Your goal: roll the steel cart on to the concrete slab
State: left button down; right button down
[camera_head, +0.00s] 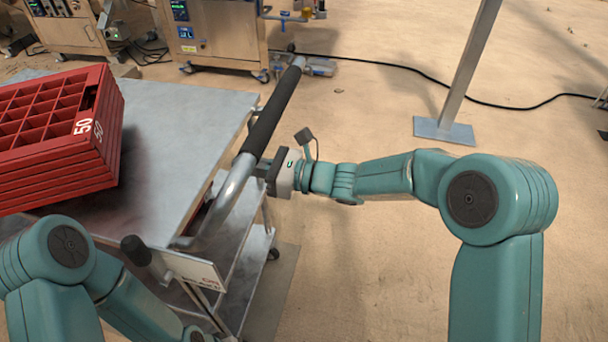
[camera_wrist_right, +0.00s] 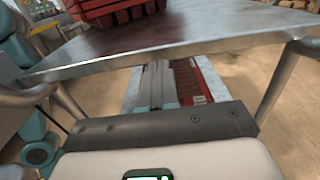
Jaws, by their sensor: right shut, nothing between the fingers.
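The steel cart (camera_head: 185,110) stands at the left of the head view, with a flat top, lower shelves and a tubular push handle (camera_head: 273,113) with a black grip. My right gripper (camera_head: 262,172) is at the handle's near side, shut and empty. I cannot tell whether it touches the bar. In the right wrist view its closed fingers (camera_wrist_right: 158,86) point under the edge of the cart top (camera_wrist_right: 190,42). A grey strip (camera_head: 278,285) beside the cart may be the concrete slab; mostly hidden.
Stacked red crates (camera_head: 60,185) marked 50 sit on the cart top. A steel post on a base plate (camera_head: 444,130) stands at the upper right, with a black cable across the floor behind it. Machines (camera_head: 215,35) stand at the back. Sandy floor at the right is open.

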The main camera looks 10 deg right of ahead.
jog(key=shift+w+a, duration=0.15)
jog(key=shift+a, duration=0.3)
jog(key=shift+w+a, duration=0.2)
jog(key=shift+a, duration=0.4)
jog(key=shift+s+d+r, duration=0.1)
jog(key=shift+d, duration=0.15)
jog(key=p+v, duration=0.3)
jog(key=v, duration=2.4)
jog(key=s+a+f+n+g+h+p, duration=0.2)
jog(key=s+f+n+g+h+p, duration=0.1)
jog(key=s+f, duration=0.2)
jog(key=s+a+f+n+g+h+p, duration=0.3)
jog(key=s+f, duration=0.3)
jog(key=f, duration=0.3)
jog(key=shift+g+h, duration=0.4)
jog(key=shift+g, duration=0.3)
